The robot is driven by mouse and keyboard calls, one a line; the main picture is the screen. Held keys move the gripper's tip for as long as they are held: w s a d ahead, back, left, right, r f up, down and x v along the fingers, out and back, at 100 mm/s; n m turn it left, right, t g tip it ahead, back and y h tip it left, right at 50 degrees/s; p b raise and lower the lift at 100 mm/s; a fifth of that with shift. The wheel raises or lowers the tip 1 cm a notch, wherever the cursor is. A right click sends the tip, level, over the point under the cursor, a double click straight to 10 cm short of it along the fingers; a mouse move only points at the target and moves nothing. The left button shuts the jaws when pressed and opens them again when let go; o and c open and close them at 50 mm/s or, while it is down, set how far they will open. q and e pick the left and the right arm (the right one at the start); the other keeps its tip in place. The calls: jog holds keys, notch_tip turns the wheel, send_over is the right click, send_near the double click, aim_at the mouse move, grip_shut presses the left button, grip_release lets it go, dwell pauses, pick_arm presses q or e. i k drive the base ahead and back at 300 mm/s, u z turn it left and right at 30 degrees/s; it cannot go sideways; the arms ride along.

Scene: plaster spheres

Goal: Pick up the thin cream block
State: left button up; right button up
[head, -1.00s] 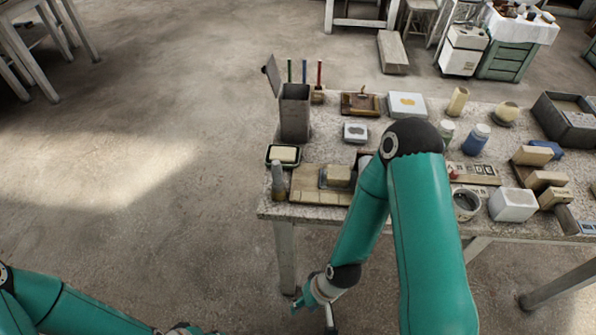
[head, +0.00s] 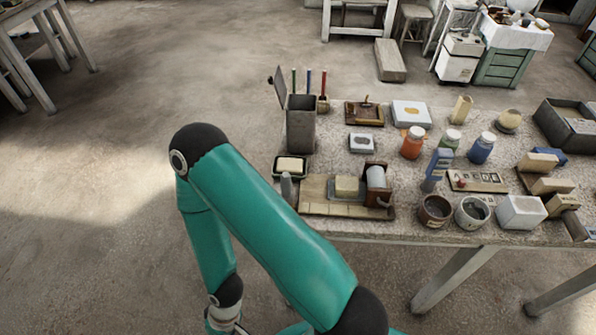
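Several cream or tan blocks could fit the name, and I cannot tell which is the thin cream block. One pale cream block (head: 291,164) lies in a small dark dish (head: 277,172) at the table's left end. Tan blocks (head: 537,162), (head: 552,186) and (head: 560,204) lie at the right. My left gripper is out of view.
The speckled table (head: 400,152) is crowded: a grey tin (head: 301,125), a wooden board (head: 315,196) with a small press (head: 377,178), jars (head: 413,143), pots (head: 434,211) and a white box (head: 521,212). A grey crate (head: 566,124) stands at the right. Open floor lies left.

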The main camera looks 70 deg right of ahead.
aim_at(348, 186)
jog(key=u, duration=0.05)
jog(key=k, duration=1.75)
jog(key=z, duration=0.85)
jog(key=i, duration=1)
jog(key=u, duration=0.05)
